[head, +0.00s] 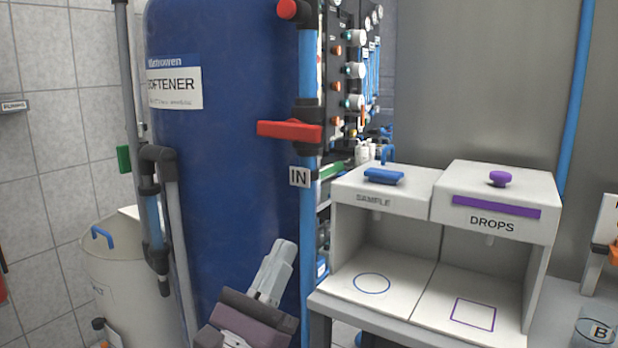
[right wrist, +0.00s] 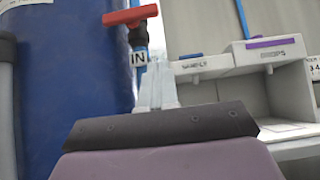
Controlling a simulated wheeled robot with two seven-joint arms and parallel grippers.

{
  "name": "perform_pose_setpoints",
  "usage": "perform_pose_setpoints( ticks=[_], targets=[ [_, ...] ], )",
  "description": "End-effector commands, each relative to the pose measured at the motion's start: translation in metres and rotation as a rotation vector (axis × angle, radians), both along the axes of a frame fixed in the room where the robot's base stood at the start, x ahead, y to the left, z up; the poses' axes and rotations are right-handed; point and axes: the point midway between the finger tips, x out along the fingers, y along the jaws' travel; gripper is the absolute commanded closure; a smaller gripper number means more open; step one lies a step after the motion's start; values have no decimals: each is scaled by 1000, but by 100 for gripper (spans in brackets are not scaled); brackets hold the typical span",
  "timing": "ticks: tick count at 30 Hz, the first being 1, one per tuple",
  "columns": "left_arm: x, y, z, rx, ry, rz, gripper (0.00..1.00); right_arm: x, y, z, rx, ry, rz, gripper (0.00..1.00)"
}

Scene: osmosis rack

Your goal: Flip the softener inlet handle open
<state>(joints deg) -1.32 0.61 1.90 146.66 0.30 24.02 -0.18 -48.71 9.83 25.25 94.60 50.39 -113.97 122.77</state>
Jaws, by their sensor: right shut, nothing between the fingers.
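The softener is a tall blue tank (head: 225,190) with a white SOFTENER label. Its inlet handle is a red lever (head: 290,130) on a valve on the blue pipe, above a white IN tag (head: 299,177). The lever lies roughly level, across the pipe, reaching left in front of the tank. In the right wrist view the red handle (right wrist: 128,16) shows at the top, with the IN tag (right wrist: 139,59) below it. My right gripper (head: 282,250) is shut and empty, below the handle and apart from it. It also shows in the right wrist view (right wrist: 156,68). My left gripper is not seen.
A white bench unit (head: 545,215) with SAMPLE and DROPS bays stands right of the pipe. A rack panel with several gauges and knobs (head: 355,70) is behind the pipe. A grey pipe (head: 172,230) and a pale drum (head: 125,285) stand left. Space between gripper and handle looks clear.

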Motion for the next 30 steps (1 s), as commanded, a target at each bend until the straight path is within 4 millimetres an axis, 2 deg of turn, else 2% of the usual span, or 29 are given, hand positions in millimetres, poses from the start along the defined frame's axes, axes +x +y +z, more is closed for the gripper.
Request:
perform_pose_setpoints(
  ticks=[9,13,26,30],
  targets=[
    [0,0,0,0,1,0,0,1,0,0,5,-2,11,100],
    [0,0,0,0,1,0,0,7,-5,8,6,-2,9,100],
    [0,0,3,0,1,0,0,58,-42,71,3,-3,7,100],
    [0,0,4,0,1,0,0,58,-42,94,3,-3,11,100]
  ],
)
